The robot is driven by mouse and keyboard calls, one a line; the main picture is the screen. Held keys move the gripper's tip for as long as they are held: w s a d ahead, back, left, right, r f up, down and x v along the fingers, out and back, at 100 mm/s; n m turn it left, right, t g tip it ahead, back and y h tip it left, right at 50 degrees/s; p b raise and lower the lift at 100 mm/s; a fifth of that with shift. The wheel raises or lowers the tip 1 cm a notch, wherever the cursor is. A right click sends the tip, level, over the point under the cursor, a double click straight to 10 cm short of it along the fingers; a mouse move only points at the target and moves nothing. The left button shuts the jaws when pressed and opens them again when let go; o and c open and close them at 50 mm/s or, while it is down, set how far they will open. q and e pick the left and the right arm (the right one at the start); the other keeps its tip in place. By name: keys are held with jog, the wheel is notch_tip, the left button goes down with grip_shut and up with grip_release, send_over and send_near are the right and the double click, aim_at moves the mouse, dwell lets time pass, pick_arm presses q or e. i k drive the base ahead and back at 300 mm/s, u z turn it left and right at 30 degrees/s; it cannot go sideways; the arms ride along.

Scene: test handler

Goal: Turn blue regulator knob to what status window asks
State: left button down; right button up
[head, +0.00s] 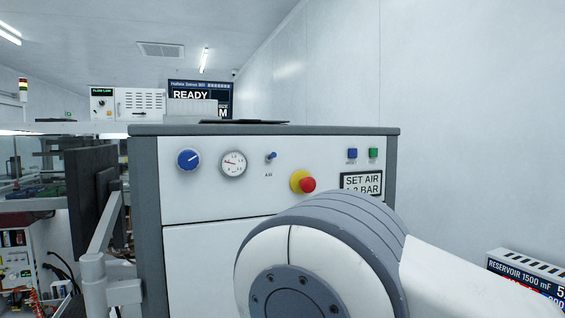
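The blue regulator knob (189,159) is on the upper left of the machine's white front panel (220,200). Its white pointer mark points to the upper right. A round pressure gauge (234,164) sits just right of it, with its needle toward the left; the exact reading is too small to tell. Neither of my grippers shows.
A blue toggle switch (271,156) marked AIR and a red emergency button (306,184) on yellow sit right of the gauge. A blue button (352,153) and a green button (373,153) are above the window. My large arm link covers the lower right panel.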

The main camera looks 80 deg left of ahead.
aim_at(188, 160)
jog(key=z, duration=0.2)
jog(key=k, duration=0.85)
jog(key=u, duration=1.1)
